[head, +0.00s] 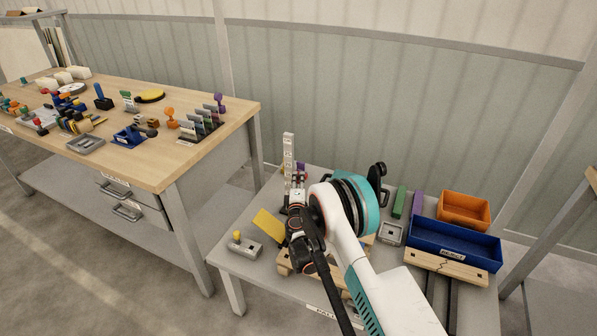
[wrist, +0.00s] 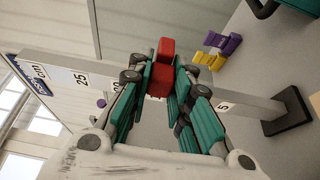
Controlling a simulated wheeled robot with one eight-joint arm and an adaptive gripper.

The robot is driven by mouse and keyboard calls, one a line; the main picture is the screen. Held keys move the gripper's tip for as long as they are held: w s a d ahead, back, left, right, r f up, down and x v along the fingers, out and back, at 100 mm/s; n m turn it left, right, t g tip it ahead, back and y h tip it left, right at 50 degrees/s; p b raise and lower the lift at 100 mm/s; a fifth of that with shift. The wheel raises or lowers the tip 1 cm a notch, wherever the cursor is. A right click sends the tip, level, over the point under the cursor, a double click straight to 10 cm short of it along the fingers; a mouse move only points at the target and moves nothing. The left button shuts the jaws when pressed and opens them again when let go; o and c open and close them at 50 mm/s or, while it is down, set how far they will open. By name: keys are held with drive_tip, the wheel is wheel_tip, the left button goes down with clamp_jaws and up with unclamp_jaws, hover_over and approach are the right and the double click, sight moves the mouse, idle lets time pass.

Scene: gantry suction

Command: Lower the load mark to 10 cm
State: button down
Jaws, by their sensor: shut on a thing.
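A pale upright post (head: 289,148) with a centimetre scale stands on the near table. In the wrist view the post (wrist: 262,106) lies sideways, with 25, 20 and 5 readable and a dark foot at the right. The red load mark (wrist: 161,80) sits on the post between the 20 and 5 labels. The labels between are hidden, so its exact height cannot be told. My gripper (wrist: 161,88) is shut on the red load mark, with its green-padded fingers on either side. In the head view my gripper (head: 298,186) is at the post, and the mark is mostly hidden.
A yellow plate (head: 269,226) and a grey block with a yellow knob (head: 241,246) lie left of my arm. A blue bin (head: 455,243) and an orange bin (head: 464,208) stand to the right. A cluttered wooden bench (head: 160,165) is at the left.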

drive_tip(key=shift+f, duration=0.5)
drive_tip(key=c, duration=1.4)
unclamp_jaws()
drive_tip(key=shift+c, duration=0.2)
drive_tip(key=s, duration=0.7)
drive_tip(key=shift+s+d, duration=0.15)
drive_tip(key=shift+s, duration=0.1)
